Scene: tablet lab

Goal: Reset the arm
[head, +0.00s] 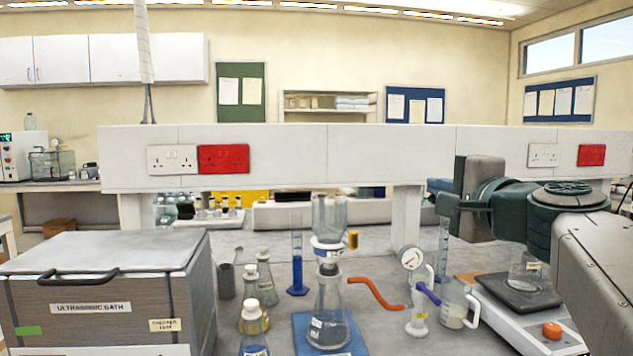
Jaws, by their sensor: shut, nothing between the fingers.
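My arm reaches in from the right edge above the bench. My gripper (447,206) is at its left end, shut and empty, in the air in front of the white service rail. It is seen from the side, so its fingertips are small and partly hidden. It is apart from the glassware below it.
A jug (455,304) stands beside the balance. Capped bottles (252,318) and an ultrasonic bath (100,290) are at left. The rail (380,150) crosses behind.

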